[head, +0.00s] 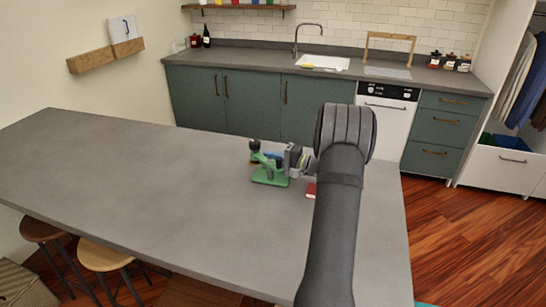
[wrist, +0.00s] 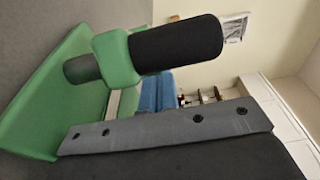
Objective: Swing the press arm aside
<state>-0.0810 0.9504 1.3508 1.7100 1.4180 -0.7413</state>
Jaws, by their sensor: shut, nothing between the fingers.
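A small green press (head: 270,178) stands on the grey table. Its black-ended press arm (head: 255,146) is at its upper left, and a blue part shows beside it. In the wrist view the press arm's black cylindrical handle (wrist: 180,45) passes through a green collar (wrist: 117,58), close in front of the camera. The green base (wrist: 40,105) fills the left, and the blue part (wrist: 157,92) is behind the collar. My gripper (head: 288,161) is at the right side of the press, shut and empty. Whether it touches the press I cannot tell.
A small red object (head: 311,190) lies on the table (head: 150,170) right of the press, partly hidden by my arm. The table's left and front are clear. Stools (head: 100,256) stand below its front edge. A kitchen counter (head: 240,60) with sink is behind.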

